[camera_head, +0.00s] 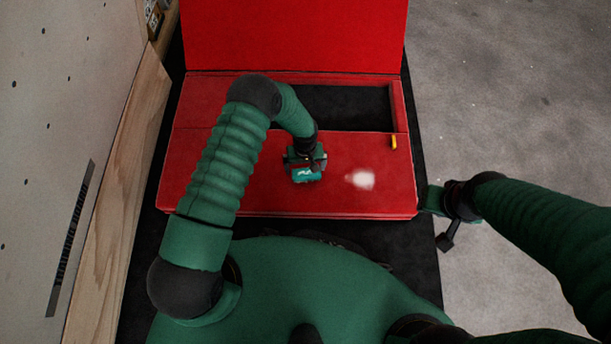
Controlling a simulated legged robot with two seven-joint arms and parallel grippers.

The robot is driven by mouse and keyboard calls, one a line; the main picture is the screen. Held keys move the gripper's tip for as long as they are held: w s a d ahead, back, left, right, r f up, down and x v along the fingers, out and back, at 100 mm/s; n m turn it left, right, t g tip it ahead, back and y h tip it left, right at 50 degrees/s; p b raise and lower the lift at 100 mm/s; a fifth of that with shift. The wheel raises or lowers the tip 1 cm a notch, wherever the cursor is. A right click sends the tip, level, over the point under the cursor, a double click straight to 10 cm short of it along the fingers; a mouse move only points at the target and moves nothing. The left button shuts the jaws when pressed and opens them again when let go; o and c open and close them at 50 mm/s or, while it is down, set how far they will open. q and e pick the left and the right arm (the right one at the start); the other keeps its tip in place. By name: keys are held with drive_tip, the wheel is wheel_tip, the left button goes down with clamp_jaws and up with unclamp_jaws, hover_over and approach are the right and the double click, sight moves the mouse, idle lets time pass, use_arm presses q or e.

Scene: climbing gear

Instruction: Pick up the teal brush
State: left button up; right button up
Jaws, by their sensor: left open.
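The teal brush (306,176), a small block with white marks, lies on the red surface of a box. My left gripper (305,162) is open and directly over it, hiding its far part. I cannot tell whether the fingers touch the brush or stand around it. My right gripper (440,216) hangs off the right side of the box, away from the brush. Its fingers are too dark and small to tell if they are open.
The red box (230,178) has a raised red lid (295,35) and a dark rectangular opening (346,108) at the back. A white powdery patch (361,179) lies right of the brush. A small yellow item (394,142) sits near the right edge. A wooden-edged panel (118,180) stands left.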

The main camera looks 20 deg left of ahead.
use_arm(q)
drive_tip(key=f+b, duration=0.1)
drive_tip(key=f, duration=0.2)
drive_tip(key=f+b, duration=0.1)
drive_tip(key=shift+s+d+f+b, duration=0.15)
drive_tip(key=shift+d+f+b, duration=0.1)
drive_tip(key=shift+d+b, duration=0.1)
drive_tip(key=shift+r, duration=0.2)
drive_tip(key=shift+a, duration=0.1)
drive_tip(key=shift+c, duration=1)
drive_tip(key=c, duration=0.9)
use_arm(e)
drive_tip(key=f, duration=0.3)
drive_tip(key=shift+d+f, duration=0.3)
use_arm(q)
drive_tip(key=shift+r+p, duration=0.1)
drive_tip(key=shift+p, duration=0.2)
use_arm(e)
drive_tip(key=shift+r, duration=0.1)
